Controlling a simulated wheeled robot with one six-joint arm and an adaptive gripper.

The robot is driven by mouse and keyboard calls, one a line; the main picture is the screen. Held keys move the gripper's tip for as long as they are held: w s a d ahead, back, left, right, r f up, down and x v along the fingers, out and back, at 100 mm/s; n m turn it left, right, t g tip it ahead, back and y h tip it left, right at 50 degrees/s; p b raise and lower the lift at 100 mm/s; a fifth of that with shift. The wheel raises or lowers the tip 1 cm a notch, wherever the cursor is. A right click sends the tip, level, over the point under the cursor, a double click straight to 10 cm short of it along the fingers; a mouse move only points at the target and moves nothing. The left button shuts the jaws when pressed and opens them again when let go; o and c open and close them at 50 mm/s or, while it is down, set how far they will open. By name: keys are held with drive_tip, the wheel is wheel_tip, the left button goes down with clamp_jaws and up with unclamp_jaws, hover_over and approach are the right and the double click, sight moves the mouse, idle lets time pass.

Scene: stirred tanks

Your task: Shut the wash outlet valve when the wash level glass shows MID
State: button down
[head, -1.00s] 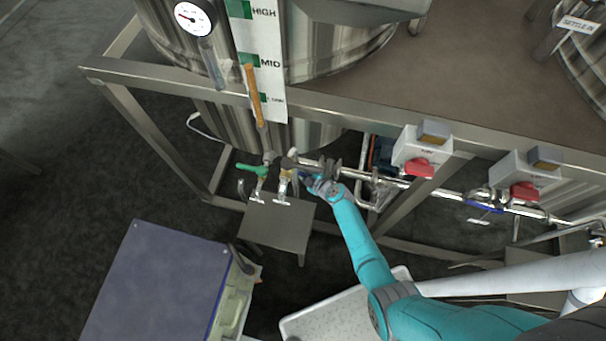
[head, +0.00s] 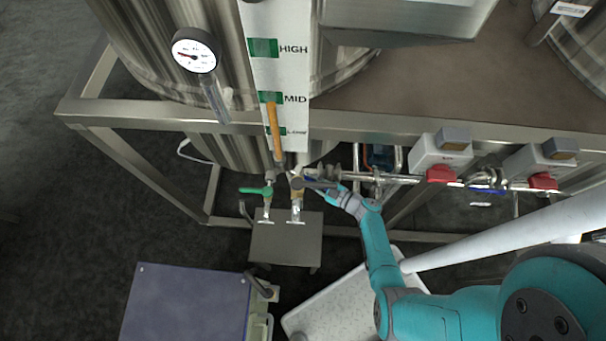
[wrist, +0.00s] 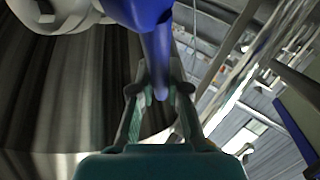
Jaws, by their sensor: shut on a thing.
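The wash level glass (head: 274,135) stands in front of the white scale at the steel tank. Its orange column tops out at about the MID mark (head: 270,97), well below HIGH. In the wrist view, my gripper (wrist: 159,95) is shut on a blue valve handle (wrist: 158,55) that runs down between the fingers. In the head view, my gripper (head: 335,193) is at the pipework just right of a brass-coloured valve body (head: 297,192), below the glass. The fingers hide part of the handle there, so its exact angle is hard to tell.
A green-handled valve (head: 256,191) sits just left. Red-knobbed switch boxes (head: 440,158) hang on the frame rail (head: 360,125) to the right. A grey plate (head: 285,240) lies below the valves, and a blue-topped box (head: 185,305) stands at the lower left. A dial gauge (head: 193,53) is above.

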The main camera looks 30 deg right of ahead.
drive_tip(key=d+t, duration=0.1)
drive_tip(key=s+d+r+m+t+y, duration=0.1)
drive_tip(key=shift+s+r+m+t, duration=0.15)
drive_tip(key=shift+r+m+t, duration=0.15)
drive_tip(key=shift+t, duration=0.1)
drive_tip(key=shift+s+d+r+m+t+y, duration=0.2)
drive_tip(key=shift+s+d+m+t+y, duration=0.15)
drive_tip(key=shift+d+m+t, duration=0.35)
drive_tip(key=shift+s+a+t, duration=0.1)
drive_tip(key=shift+s+t, duration=0.05)
drive_tip(key=shift+t, duration=0.15)
drive_tip(key=c, duration=1.1)
unclamp_jaws()
drive_tip(key=shift+c, duration=0.2)
drive_tip(key=shift+r, duration=0.15)
drive_tip(key=shift+r, duration=4.9)
